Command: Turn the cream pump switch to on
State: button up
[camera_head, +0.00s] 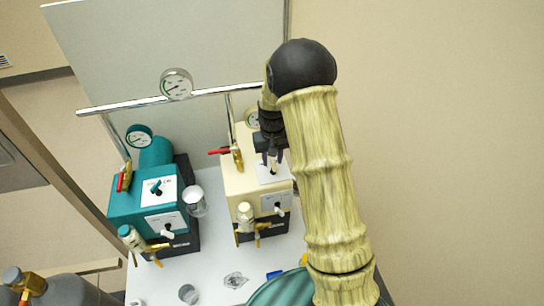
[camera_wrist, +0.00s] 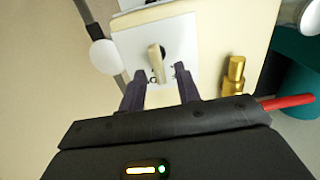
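The cream pump (camera_head: 238,184) stands on the white bench, right of the teal pump. A white plate on its top (camera_head: 272,189) carries a small lever. In the wrist view this plate (camera_wrist: 184,38) shows the cream lever switch (camera_wrist: 156,62) with dark marks beside it, too small to read. My gripper (camera_head: 271,157) points down over the plate. In the wrist view my gripper (camera_wrist: 160,72) is open, with one dark finger on each side of the lever's near end. I cannot tell whether either finger touches it. A second small lever (camera_head: 278,208) is on the front panel.
The teal pump (camera_head: 125,202) stands at left, with a clear beaker (camera_head: 195,201) between the pumps. A red-handled brass valve (camera_head: 236,155) is close left of my gripper. A chrome rail (camera_head: 130,105) with a gauge (camera_head: 176,84) runs behind. Small glassware stands at the front.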

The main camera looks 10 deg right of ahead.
grip_shut()
jog(key=shift+m, duration=0.4)
jog(key=shift+d+m+p, duration=0.15)
jog(key=shift+m+p, duration=0.1)
jog(key=shift+m, duration=1.05)
jog(key=shift+d+m+p, duration=0.15)
jog(key=shift+m+p, duration=0.05)
jog(key=shift+m, duration=1.1)
grip_release()
